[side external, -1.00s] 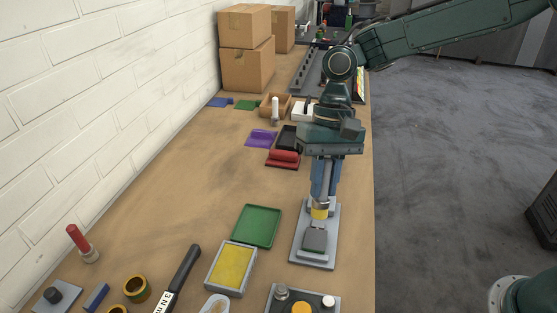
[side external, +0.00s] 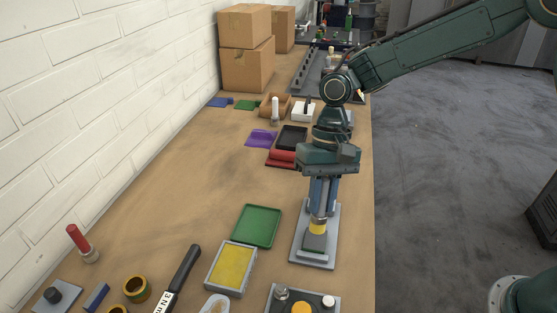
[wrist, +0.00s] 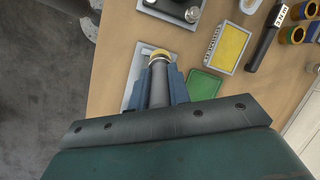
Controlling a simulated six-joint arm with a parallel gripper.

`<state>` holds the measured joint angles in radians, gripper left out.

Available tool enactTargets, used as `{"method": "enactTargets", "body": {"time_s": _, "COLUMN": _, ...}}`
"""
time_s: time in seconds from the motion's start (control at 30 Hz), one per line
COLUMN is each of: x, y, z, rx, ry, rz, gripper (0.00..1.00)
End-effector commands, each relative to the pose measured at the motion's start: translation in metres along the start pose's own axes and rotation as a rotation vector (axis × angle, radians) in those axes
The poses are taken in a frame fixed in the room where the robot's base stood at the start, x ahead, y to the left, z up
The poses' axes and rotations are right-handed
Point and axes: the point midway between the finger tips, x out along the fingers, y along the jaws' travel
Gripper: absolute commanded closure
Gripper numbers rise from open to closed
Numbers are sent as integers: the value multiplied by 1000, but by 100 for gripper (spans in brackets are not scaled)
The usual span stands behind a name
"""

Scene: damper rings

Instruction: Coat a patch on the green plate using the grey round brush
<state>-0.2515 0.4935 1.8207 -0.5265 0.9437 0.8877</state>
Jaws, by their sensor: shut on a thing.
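My gripper (side external: 322,197) is shut on the grey round brush (wrist: 158,88), which points down. The brush has a grey handle, a metal collar and a yellow end (side external: 317,228). That end is at the raised dark grey block (side external: 314,243) on a light grey base (side external: 299,253); I cannot tell whether they touch. The green plate (side external: 256,226) lies flat to the left of my gripper, and its visible surface is plain green. It also shows in the wrist view (wrist: 205,84), partly hidden by my gripper.
A yellow pad in a grey tray (side external: 231,268) sits in front of the green plate. A black-handled tool (side external: 184,269), a red-handled piece (side external: 82,243) and rings (side external: 137,289) are at the front left. The table's left middle is clear.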

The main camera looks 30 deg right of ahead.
Motion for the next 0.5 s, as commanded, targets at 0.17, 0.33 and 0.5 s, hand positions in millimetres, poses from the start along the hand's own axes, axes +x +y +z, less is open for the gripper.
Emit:
{"method": "enactTargets", "body": {"time_s": 0.17, "x": -9, "y": -2, "z": 2, "rx": -1, "ry": 2, "rz": -1, "gripper": 100}}
{"method": "enactTargets", "body": {"time_s": 0.33, "x": -7, "y": -1, "z": 2, "rx": -1, "ry": 0, "rz": 0, "gripper": 100}}
{"method": "enactTargets", "body": {"time_s": 0.5, "x": 3, "y": 0, "z": -1, "rx": 1, "ry": -1, "rz": 0, "gripper": 100}}
